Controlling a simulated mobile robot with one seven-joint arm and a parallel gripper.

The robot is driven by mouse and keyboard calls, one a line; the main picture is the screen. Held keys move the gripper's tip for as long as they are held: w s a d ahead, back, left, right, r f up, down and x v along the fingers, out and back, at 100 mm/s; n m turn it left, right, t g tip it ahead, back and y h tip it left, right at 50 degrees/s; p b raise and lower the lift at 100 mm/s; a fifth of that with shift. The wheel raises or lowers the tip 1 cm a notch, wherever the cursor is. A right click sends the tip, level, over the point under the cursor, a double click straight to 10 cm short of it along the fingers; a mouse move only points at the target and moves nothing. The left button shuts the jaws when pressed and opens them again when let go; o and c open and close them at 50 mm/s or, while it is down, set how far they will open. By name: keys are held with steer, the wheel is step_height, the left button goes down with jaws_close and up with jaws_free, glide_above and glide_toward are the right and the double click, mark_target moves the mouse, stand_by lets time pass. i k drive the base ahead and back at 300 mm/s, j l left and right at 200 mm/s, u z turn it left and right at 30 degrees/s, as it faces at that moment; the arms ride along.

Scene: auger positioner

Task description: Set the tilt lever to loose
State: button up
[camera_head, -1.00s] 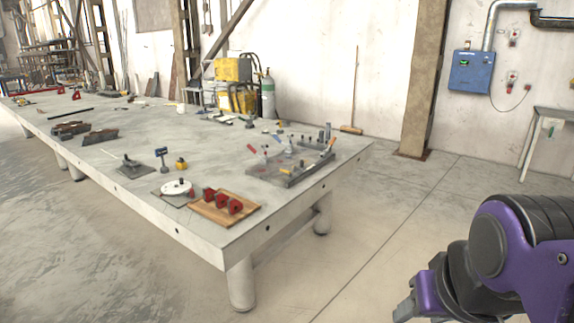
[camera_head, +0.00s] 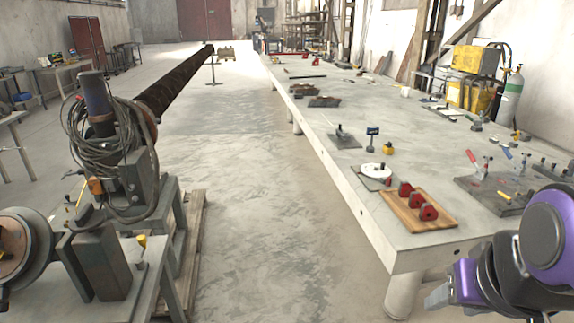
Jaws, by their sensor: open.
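The positioner (camera_head: 140,200) stands at the left in the head view, with a motor, coiled cables and a long dark auger (camera_head: 175,82) running away from it. Small yellow-tipped parts show on it, one at its front right (camera_head: 141,242) and a thin one (camera_head: 80,194) further left. I cannot tell which part is the tilt lever or how it is set. My gripper (camera_head: 438,297) is at the lower right, open, far to the right of the positioner. Its fingers are small and partly hidden by the arm.
A long grey table (camera_head: 400,243) runs along the right. It bears a wooden board with red clamps (camera_head: 445,222), a white disc (camera_head: 376,171) and a plate with toggle clamps (camera_head: 480,190). Bare floor (camera_head: 255,230) lies between table and positioner. A pallet (camera_head: 188,222) edges the positioner.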

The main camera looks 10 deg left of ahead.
mark_target(142, 239)
steer(key=i+u, duration=0.5)
steer(key=u, duration=0.25)
steer(key=i+u, duration=0.2)
steer(key=u, duration=0.15)
steer(key=i+l+u, duration=0.1)
steer(key=i+u, duration=0.2)
steer(key=u, duration=0.15)
steer(key=i+l+u, duration=0.2)
steer(key=u, duration=0.25)
steer(key=i+l+u, duration=0.6)
steer(key=u, duration=0.25)
steer(key=l+u, duration=0.3)
steer(key=l, duration=0.2)
steer(key=k+l+u, duration=0.1)
steer(key=l+u, duration=0.25)
steer(key=l, duration=0.2)
steer(key=i+j+z, duration=0.3)
